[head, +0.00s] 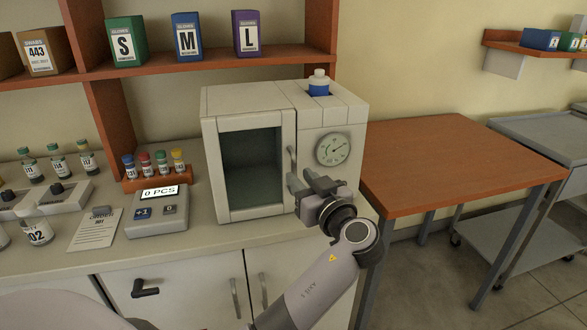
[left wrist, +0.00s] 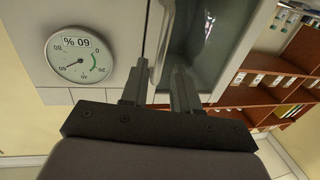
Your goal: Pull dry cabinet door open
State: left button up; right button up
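The dry cabinet (head: 247,97) is a white box on the counter. Its door (head: 211,176) has a dark glass window and looks shut. The door's upright handle (head: 292,160) is on its right edge. My left gripper (head: 301,183) is at the lower end of the handle, with its fingers pointing at the cabinet front. In the left wrist view, the two fingers (left wrist: 160,82) are apart, close to the door edge. I cannot tell whether they touch the handle, whose lower part is hidden. My right gripper is not in view.
A round gauge (head: 333,149) is right of the door. A blue-and-white bottle (head: 319,84) stands on top of the cabinet. A counter device (head: 158,213) and a vial rack (head: 160,181) stand to the left. An empty brown table (head: 450,160) is to the right.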

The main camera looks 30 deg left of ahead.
aim_at(294, 172)
pick_arm(q)
jog(key=shift+p+x, duration=0.45)
jog(key=shift+x, duration=1.75)
grip_shut()
jog(key=shift+f, duration=0.1)
